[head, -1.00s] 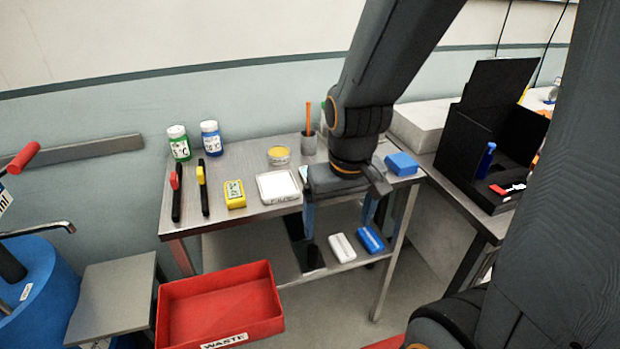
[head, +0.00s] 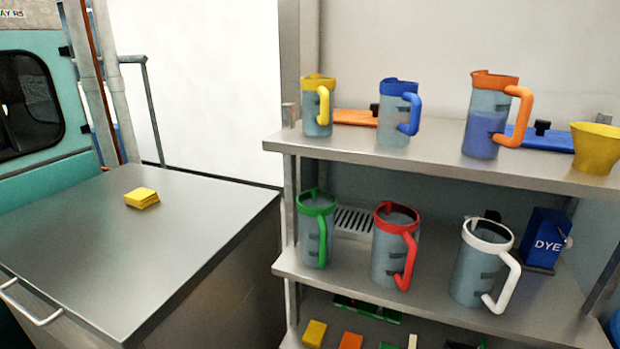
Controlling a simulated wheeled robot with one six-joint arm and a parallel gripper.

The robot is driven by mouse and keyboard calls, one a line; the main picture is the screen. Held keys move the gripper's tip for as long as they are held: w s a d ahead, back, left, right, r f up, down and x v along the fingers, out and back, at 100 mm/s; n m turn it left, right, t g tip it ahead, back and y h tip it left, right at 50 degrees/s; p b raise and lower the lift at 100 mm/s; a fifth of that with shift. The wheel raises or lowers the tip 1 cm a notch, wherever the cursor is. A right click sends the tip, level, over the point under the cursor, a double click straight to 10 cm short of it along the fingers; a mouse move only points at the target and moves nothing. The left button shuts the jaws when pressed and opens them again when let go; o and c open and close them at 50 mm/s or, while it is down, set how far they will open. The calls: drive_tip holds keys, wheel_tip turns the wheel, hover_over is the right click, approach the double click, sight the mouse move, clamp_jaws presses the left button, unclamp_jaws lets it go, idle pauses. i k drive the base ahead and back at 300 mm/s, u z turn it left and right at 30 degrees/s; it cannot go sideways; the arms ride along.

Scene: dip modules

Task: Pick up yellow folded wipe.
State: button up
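A yellow folded wipe (head: 142,198) lies flat on the bare steel top of a cabinet (head: 95,255) at the left of the head view. It sits towards the back of that top, with nothing touching it. A second yellow block-like item (head: 315,333) lies on the lowest shelf near the bottom edge; I cannot tell whether it is a wipe. My gripper is not in view.
A steel rack stands at the right. Its upper shelf (head: 420,160) and middle shelf (head: 420,295) carry several jugs with coloured rims, a yellow funnel (head: 596,147) and a blue DYE box (head: 545,240). The cabinet has a front handle (head: 30,310). Its top is otherwise clear.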

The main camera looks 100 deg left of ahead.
sight(141, 198)
drive_tip(key=u, duration=5.85)
drive_tip(key=i, duration=3.1)
